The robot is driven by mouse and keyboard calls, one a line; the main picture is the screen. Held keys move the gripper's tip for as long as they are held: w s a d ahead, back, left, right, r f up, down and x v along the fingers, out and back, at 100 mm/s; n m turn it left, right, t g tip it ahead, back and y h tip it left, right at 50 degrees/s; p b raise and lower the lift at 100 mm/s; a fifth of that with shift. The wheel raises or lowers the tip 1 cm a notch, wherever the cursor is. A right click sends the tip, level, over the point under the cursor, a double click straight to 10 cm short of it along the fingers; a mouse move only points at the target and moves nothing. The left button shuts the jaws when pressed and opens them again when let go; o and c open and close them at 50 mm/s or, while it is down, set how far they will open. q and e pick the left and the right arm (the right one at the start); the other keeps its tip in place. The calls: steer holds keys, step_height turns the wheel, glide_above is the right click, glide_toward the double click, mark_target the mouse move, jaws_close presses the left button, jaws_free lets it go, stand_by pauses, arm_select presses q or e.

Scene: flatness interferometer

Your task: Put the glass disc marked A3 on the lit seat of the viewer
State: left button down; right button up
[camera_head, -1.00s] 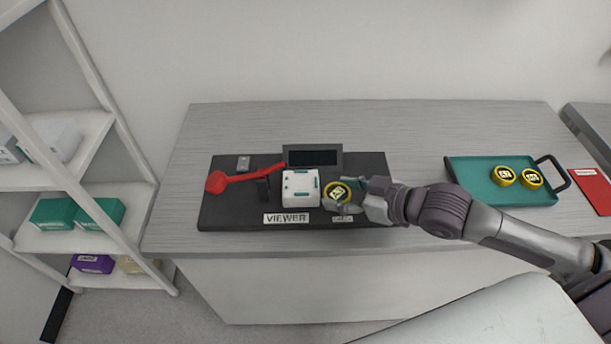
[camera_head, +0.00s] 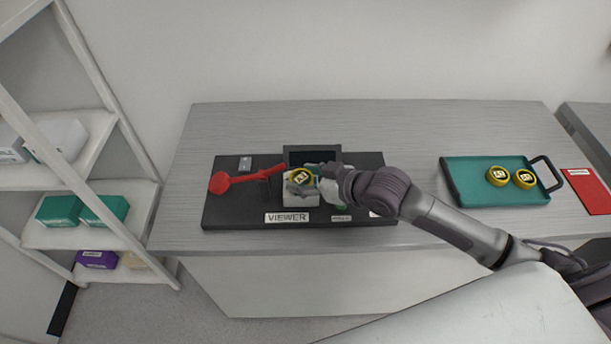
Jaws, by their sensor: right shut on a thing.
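My right gripper (camera_head: 307,180) is shut on a yellow-rimmed glass disc (camera_head: 301,174). The disc's dark mark is too small to read surely. The gripper holds it over the white block (camera_head: 298,200) of the viewer, and the fingers hide much of the block's top. I cannot tell whether the disc touches the block or whether a seat there is lit. The viewer's black base (camera_head: 230,215) carries a VIEWER label and a dark screen (camera_head: 297,157) behind the block. My left gripper is not in view.
A red lever (camera_head: 222,183) lies left of the block. A teal tray (camera_head: 470,188) at the right holds two yellow-rimmed discs (camera_head: 497,175) (camera_head: 524,178). A red panel (camera_head: 584,190) lies beyond it. Shelves with boxes stand at the left. The worktop between viewer and tray is bare, crossed by my right arm.

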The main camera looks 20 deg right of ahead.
steer(key=o, duration=1.2)
steer(key=shift+f, duration=0.15)
steer(key=shift+r, duration=0.2)
steer(key=shift+b+v, duration=0.9)
steer(key=shift+v, duration=5.1)
steer(key=shift+f, duration=0.1)
